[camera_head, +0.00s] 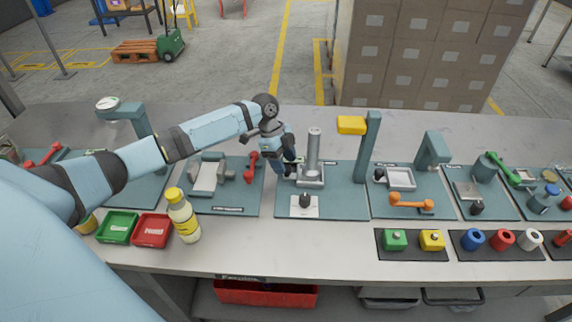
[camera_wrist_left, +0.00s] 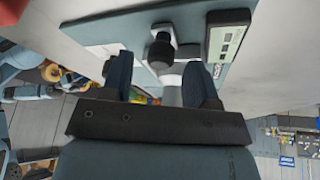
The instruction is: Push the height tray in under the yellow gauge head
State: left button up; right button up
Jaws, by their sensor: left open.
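The yellow gauge head (camera_head: 351,125) sits on a teal post (camera_head: 369,145) at the right edge of a teal mat. To its left, a shallow grey tray (camera_head: 311,183), which looks like the height tray, carries an upright silver cylinder (camera_head: 314,150). A black knob (camera_head: 305,199) stands at its front. My left gripper (camera_head: 288,167) points down just left of the cylinder. In the left wrist view its fingers (camera_wrist_left: 160,85) are apart, with a black knob (camera_wrist_left: 161,50) and pale metal showing between them. Contact cannot be told. My right gripper is not in view.
A red handle (camera_head: 251,168) stands left of my gripper. Right of the post are another tray (camera_head: 401,178) with a black knob and an orange handle (camera_head: 411,203). A yellow-capped bottle (camera_head: 183,217) and red bin (camera_head: 151,230) stand front left. The table front before the mat is clear.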

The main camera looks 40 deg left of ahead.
pick_arm(q)
jog(key=shift+x, duration=0.85)
